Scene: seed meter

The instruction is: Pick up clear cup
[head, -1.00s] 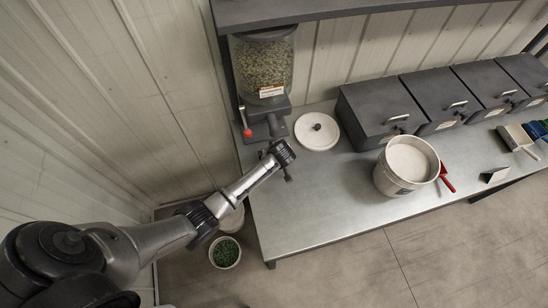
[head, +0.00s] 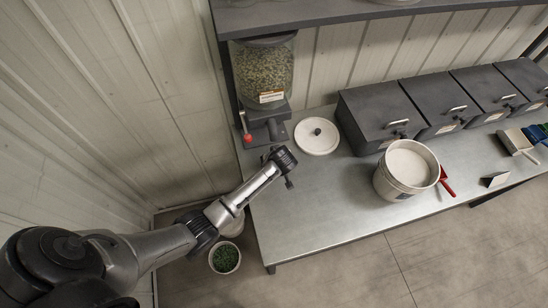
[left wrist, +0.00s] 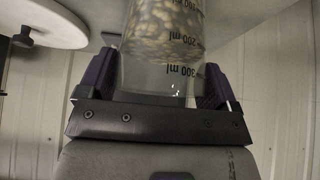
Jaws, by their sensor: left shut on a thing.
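The clear cup (left wrist: 150,78) with printed ml marks stands between the two dark fingers of my left gripper (left wrist: 160,82), which is shut on it. Pale seeds show within the cup's outline; whether they are all in the cup or partly seen through it, I cannot tell. In the head view my left gripper (head: 287,172) is over the left end of the metal bench, in front of the seed dispenser (head: 264,75). The cup is not clear there, hidden by my wrist. My right gripper is not in view.
A white round lid (head: 316,138) lies beside the dispenser. A white bucket (head: 395,178) with a red scoop (head: 447,182) beside it stands mid-bench. Dark bins (head: 375,110) line the back. A pot with green contents (head: 224,257) is on the floor. The front-left bench (head: 310,220) is clear.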

